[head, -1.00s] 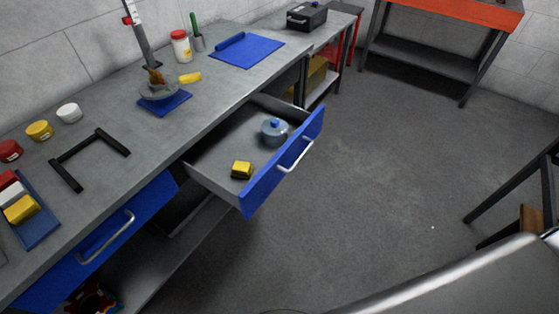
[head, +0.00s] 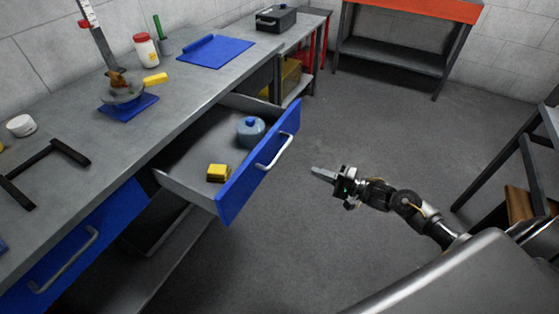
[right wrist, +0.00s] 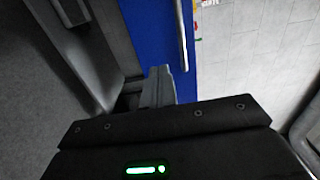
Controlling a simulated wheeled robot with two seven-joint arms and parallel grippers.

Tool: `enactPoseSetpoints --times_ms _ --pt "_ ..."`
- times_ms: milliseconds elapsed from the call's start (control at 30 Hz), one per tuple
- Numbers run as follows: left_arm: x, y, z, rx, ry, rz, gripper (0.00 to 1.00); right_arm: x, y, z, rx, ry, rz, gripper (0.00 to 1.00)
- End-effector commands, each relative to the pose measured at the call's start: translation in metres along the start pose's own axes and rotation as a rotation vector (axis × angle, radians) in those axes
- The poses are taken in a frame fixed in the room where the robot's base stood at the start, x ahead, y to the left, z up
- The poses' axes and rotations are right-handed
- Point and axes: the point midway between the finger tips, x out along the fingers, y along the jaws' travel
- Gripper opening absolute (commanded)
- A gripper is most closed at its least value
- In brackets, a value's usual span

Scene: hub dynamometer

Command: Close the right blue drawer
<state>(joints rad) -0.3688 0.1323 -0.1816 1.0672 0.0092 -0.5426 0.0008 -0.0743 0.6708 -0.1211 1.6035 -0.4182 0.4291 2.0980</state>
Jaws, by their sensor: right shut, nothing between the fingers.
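The right blue drawer (head: 259,166) is pulled out from under the workbench, with a silver bar handle (head: 274,152) on its front. Inside it are a grey-blue round pot with a blue knob (head: 250,130) and a yellow block (head: 218,173). My right gripper (head: 314,171) is shut and empty. It is to the right of the drawer front in the head view and appears apart from it. In the right wrist view the fingers (right wrist: 158,88) show in front of a blue panel (right wrist: 162,35) with a silver bar. My left gripper is not in view.
The left blue drawer (head: 75,252) looks shut. The workbench top (head: 190,92) holds a blue mat (head: 215,51), a white jar (head: 146,51) and a black bracket (head: 45,170). Open floor (head: 370,120) lies right of the drawer. A dark-legged table (head: 530,160) stands at the right.

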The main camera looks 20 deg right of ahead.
Motion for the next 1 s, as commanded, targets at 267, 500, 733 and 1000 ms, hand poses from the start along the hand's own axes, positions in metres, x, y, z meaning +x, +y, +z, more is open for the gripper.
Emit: enactPoseSetpoints --times_ms 267,500,733,1000 --pt "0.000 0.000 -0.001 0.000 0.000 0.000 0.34 0.015 -0.001 0.000 0.002 -0.001 -0.003 0.00" --pt "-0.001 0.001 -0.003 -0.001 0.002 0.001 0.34 0.063 -0.002 -0.001 0.001 0.001 -0.004 0.00" --pt "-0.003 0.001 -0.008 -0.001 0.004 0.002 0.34 0.107 -0.001 -0.001 0.001 0.001 -0.002 0.00" --pt "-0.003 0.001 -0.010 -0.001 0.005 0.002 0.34 0.136 0.000 -0.001 0.001 0.002 0.000 0.00"
